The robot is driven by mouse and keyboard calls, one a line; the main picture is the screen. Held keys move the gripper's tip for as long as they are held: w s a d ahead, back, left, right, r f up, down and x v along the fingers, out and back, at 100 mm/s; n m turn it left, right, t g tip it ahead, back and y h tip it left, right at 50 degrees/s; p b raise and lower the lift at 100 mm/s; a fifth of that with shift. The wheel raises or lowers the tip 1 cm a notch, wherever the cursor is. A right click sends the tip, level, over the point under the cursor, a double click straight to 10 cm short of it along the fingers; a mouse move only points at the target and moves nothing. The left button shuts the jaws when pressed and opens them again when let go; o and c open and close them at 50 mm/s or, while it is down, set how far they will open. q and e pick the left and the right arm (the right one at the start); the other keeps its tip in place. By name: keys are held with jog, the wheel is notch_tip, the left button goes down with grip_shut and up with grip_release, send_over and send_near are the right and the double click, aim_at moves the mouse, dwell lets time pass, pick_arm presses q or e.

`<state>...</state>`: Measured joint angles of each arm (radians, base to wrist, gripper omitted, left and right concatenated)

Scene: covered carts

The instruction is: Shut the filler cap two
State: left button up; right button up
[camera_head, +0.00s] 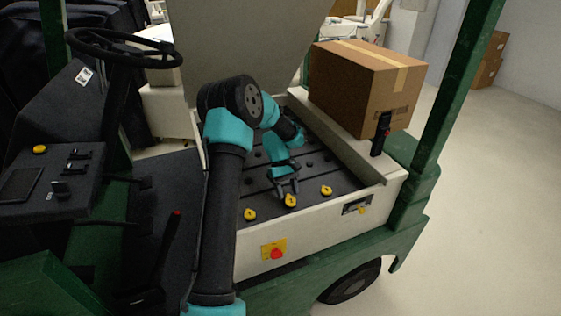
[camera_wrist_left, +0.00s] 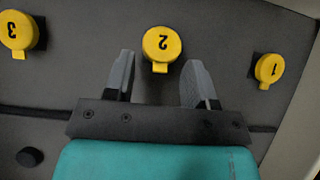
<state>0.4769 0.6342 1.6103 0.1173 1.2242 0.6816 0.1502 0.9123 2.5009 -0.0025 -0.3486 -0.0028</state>
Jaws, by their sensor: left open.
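Filler cap two (camera_wrist_left: 162,44) is a round yellow cap with a small tab, its number upside down in the left wrist view. It is the middle one of the row in the head view (camera_head: 291,201). My left gripper (camera_head: 286,188) is open and empty, reaching down over the dark deck. In the left wrist view its fingertips (camera_wrist_left: 157,68) stand either side of the cap's tab, with a gap on each side. I cannot tell from these views whether the cap is fully down. My right gripper is not in view.
Cap 3 (camera_wrist_left: 18,32) and cap 1 (camera_wrist_left: 269,69) flank cap two. The dark ribbed deck (camera_head: 318,171) has a pale raised rim (camera_head: 355,198). A cardboard box (camera_head: 365,85) sits behind, near a dark upright handle (camera_head: 381,134). A red button (camera_head: 276,254) is on the front panel.

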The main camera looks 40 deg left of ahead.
pick_arm(q)
jog(key=v, duration=1.6)
jog(key=shift+c, duration=0.5)
jog(key=d+r+y, duration=0.1)
jog(key=s+d+r+t+y, duration=0.1)
jog(key=d, duration=0.1)
jog(key=shift+s+d+r+y, duration=0.15)
jog(key=shift+r+y, duration=0.2)
jog(key=shift+y, duration=0.05)
jog(key=x, duration=1.7)
jog(key=shift+d+f, duration=0.15)
jog(key=shift+d, duration=0.05)
